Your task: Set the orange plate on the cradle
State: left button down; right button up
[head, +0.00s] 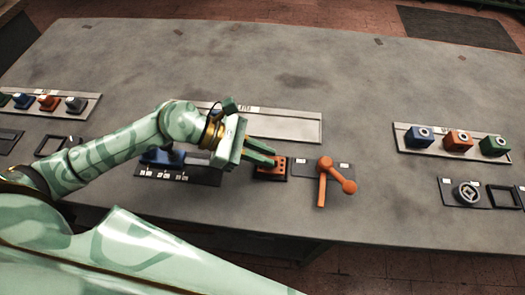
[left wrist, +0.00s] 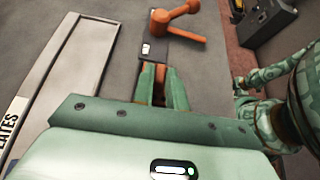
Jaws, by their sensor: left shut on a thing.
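The orange plate (head: 267,171), with several dark holes, is at the fingertips of my left gripper (head: 266,156). In the left wrist view my left gripper (left wrist: 163,88) is shut on the orange plate (left wrist: 161,72), which shows as a narrow strip between the fingers. A dark base (head: 273,179), which may be the cradle, shows just under the plate. I cannot tell whether the plate touches it. My right gripper is not in view.
An orange lever (head: 324,183) stands just right of the plate. The empty pale plates tray (head: 285,128) lies behind. A dark blue item (head: 165,157) sits left of the gripper. Trays of coloured blocks (head: 459,141) stand at both sides. The table's far part is clear.

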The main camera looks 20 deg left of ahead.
pick_arm(q)
jog(key=shift+f, duration=0.35)
dwell(0.3)
jog(key=c, duration=1.3)
grip_release()
jog(key=shift+p+v, duration=1.6)
jog(key=shift+v, duration=6.55)
